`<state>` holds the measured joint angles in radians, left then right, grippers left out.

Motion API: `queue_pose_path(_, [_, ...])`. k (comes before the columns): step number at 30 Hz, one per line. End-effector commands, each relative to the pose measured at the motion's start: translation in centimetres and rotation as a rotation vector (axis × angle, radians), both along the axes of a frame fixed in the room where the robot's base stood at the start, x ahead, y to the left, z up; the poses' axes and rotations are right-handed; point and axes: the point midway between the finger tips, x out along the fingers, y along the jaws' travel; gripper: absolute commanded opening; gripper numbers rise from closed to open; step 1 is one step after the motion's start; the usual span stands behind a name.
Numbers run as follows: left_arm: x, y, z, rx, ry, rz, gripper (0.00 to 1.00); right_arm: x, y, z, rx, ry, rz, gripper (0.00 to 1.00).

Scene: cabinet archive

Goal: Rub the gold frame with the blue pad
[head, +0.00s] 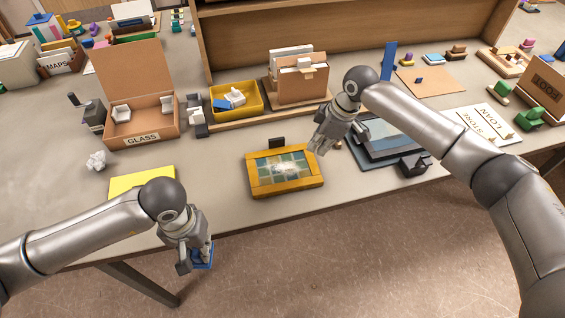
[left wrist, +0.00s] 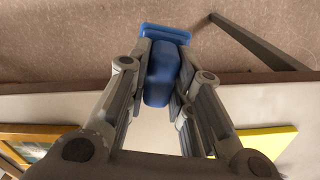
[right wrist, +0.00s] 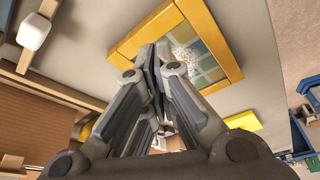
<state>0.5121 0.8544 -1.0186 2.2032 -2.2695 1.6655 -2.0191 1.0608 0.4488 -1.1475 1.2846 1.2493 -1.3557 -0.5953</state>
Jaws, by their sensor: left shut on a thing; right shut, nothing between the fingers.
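The gold frame (head: 287,188) lies on the table near its front edge, around a picture of green and tan squares with a whitish smear in the middle. It also shows in the right wrist view (right wrist: 228,62) and at the left edge of the left wrist view (left wrist: 22,131). My left gripper (head: 202,254) is shut on the blue pad (head: 203,258), which it holds past the table's front edge, left of the frame. The pad is clear in the left wrist view (left wrist: 164,70). My right gripper (head: 319,146) is shut and empty, above the table just right of the frame.
A yellow sheet (head: 140,183) lies left of the frame. A box marked GLASS (head: 151,132), a yellow tray (head: 247,107) and a file box (head: 303,86) stand behind. A dark tray (head: 378,150) lies to the right. A small dark block (head: 277,142) sits behind the frame.

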Motion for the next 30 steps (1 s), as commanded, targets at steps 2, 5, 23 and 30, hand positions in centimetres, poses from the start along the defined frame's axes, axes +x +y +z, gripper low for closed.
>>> queue_pose_path(2, [0.0, 0.0, 0.2, 0.0, 0.0, 0.0, 0.02, 0.0, 0.0, 0.1, 0.0, 0.001, 0.0, 0.0])
queue_pose_path(5, [0.0, 0.0, 0.1, 0.0, 0.0, 0.0, 0.02, 0.0, 0.0, 0.0, 0.0, 0.001, 0.0, 0.0])
queue_pose_path(23, [0.0, 0.0, 0.1, 0.0, 0.0, 0.0, 0.02, -0.5, -2.3, 7.7, 0.0, -0.003, 0.0, 0.0])
queue_pose_path(30, [0.0, 0.0, 0.1, 0.0, 0.0, 0.0, 0.02, -0.8, -3.2, 10.9, 0.0, -0.001, 0.0, 0.0])
